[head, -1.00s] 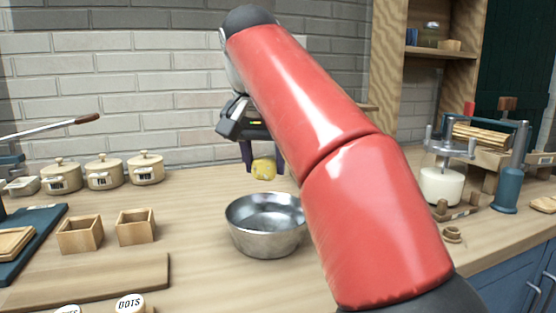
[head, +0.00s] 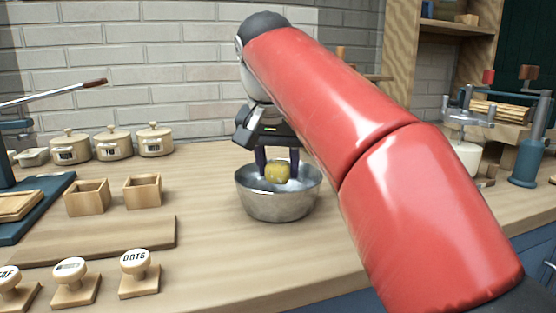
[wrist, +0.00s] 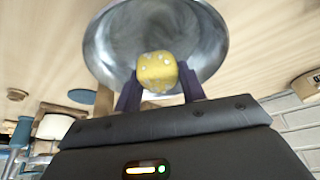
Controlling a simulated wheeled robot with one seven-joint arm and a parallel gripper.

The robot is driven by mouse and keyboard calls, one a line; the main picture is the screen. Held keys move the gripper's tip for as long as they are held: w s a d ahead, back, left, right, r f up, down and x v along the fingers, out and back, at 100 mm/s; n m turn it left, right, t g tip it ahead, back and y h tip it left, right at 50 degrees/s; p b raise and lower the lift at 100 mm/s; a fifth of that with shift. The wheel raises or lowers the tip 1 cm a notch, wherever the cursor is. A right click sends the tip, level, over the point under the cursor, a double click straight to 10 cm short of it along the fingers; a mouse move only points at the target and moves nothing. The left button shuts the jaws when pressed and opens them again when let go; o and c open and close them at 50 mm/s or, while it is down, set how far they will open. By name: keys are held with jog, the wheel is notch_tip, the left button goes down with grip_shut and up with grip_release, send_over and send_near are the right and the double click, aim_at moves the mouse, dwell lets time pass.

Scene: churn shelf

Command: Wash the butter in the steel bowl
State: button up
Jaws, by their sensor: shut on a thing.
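The yellow butter lump (head: 277,173), with pale specks on it, is between the fingers of my gripper (head: 277,168), which is shut on it. In the head view the butter is at the mouth of the steel bowl (head: 280,205), in front of its far inner wall. The wrist view also shows the butter (wrist: 157,72) against the bowl's shiny inside (wrist: 112,40), with my dark fingers on both sides. The bowl stands upright on the wooden counter. I cannot tell whether the butter touches the bowl's bottom or any water.
Two small wooden boxes (head: 143,190) and several lidded cream pots (head: 114,144) stand to the left. Several stamps, one marked DOTS (head: 138,274), are at the front left. A wooden board (head: 100,245) lies near them.

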jog(key=shift+f+b, duration=1.25)
jog(key=shift+f, duration=0.75)
jog(key=shift+s+a, duration=0.1)
jog(key=shift+a, duration=0.15)
jog(key=shift+d+p, duration=0.3)
jog(key=shift+p, duration=0.05)
jog(key=shift+a, duration=0.35)
jog(key=shift+r, duration=0.1)
notch_tip(320, 180, up, 5)
jog(key=p, duration=0.6)
jog(key=shift+r, duration=0.2)
jog(key=shift+r+p, duration=0.4)
jog(key=shift+r, duration=0.6)
